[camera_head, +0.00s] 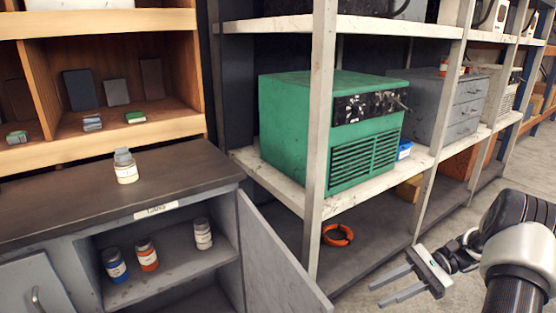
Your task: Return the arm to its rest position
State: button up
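My gripper (386,289) is at the lower right, in front of the metal shelving and above the floor. Its two fingers point left and stand apart with nothing between them. My arm comes in from the right edge. No other object is named by the task.
A grey cabinet stands at the left with its door (275,260) open; several jars, one blue (115,266), are inside. A white-labelled jar (125,167) stands on its dark top (60,200). Metal shelving holds a green machine (300,125). An orange ring (338,235) lies on the lower shelf.

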jog(key=s+a+r+n+t+h, duration=0.1)
jog(key=s+a+r+n+h, duration=0.3)
jog(key=r, duration=0.4)
jog(key=s+a+r+n+h, duration=0.1)
jog(key=a+r+n+h, duration=0.2)
jog(key=a+r+h, duration=0.35)
jog(key=s+a+r+n+t+h, duration=0.35)
jog(key=s+r+n+t, duration=0.4)
jog(key=s, duration=0.45)
notch_tip(320, 180, up, 26)
jog(key=p, duration=2.4)
jog(key=shift+d+f+p, duration=0.25)
jog(key=shift+d+p, duration=0.1)
jog(key=shift+s+a, duration=0.1)
